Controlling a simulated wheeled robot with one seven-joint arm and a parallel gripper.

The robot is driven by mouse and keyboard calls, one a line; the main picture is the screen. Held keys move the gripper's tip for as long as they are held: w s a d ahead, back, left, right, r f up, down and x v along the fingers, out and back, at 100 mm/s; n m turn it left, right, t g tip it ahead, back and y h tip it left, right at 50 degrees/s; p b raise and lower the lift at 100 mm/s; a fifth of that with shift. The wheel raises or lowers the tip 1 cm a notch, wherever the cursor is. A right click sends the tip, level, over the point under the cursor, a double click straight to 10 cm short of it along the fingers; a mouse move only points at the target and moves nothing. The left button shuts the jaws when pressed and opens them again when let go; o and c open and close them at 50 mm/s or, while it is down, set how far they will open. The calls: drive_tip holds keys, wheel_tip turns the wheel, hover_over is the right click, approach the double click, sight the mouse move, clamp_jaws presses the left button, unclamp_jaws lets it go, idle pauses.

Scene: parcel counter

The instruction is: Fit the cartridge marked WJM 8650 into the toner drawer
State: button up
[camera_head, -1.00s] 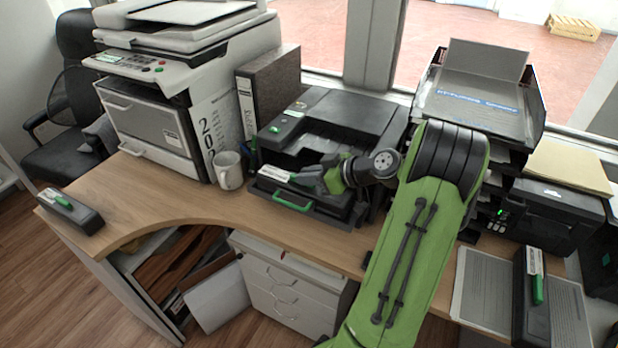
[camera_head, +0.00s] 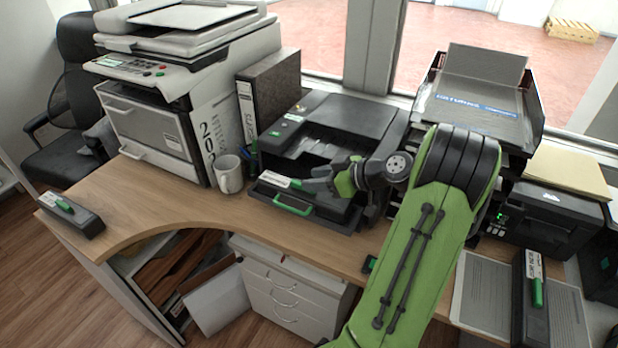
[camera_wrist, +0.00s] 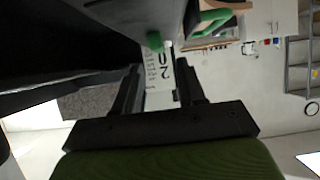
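A dark cartridge (camera_head: 272,180) with a white label and a green tab lies in the pulled-out toner drawer (camera_head: 291,205) of the black printer; the drawer has a green front handle. The label is too small to read. My gripper (camera_head: 308,184) is at the cartridge's right end and hides part of it. The dark cartridge underside and green tab (camera_wrist: 155,40) show past the fingertips. Two similar cartridges lie at the desk's left end (camera_head: 88,222) and at the right (camera_head: 518,300).
The black printer (camera_head: 365,112) stands behind the drawer. A white mug (camera_head: 229,176), a binder (camera_head: 280,80) and a large copier (camera_head: 150,120) stand to its left. Stacked trays (camera_head: 480,95) and another black device (camera_head: 550,220) stand right.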

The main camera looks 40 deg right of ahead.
drive_tip(key=p+v, duration=0.1)
drive_tip(key=v, duration=0.8)
drive_tip(key=shift+s+r+p, duration=0.15)
drive_tip(key=shift+p, duration=0.25)
drive_tip(key=w+a+r+g+h, duration=0.1)
drive_tip(key=w+a+r+g, duration=0.15)
drive_tip(key=a, duration=0.75)
drive_tip(key=w+a+r+g, duration=0.15)
drive_tip(key=a+g, duration=0.25)
drive_tip(key=a, duration=0.6)
drive_tip(key=s+a+m+h, duration=0.1)
drive_tip(key=s+a+m, duration=0.1)
drive_tip(key=s+a, duration=0.3)
drive_tip(key=s+a+r+m+h, duration=0.1)
drive_tip(key=s+a, duration=0.3)
drive_tip(key=s, duration=0.5)
drive_tip(key=shift+a+m+h, duration=0.4)
drive_tip(key=shift+h, duration=0.3)
drive_tip(key=shift+s+r, duration=0.1)
drive_tip(key=shift+s, duration=0.05)
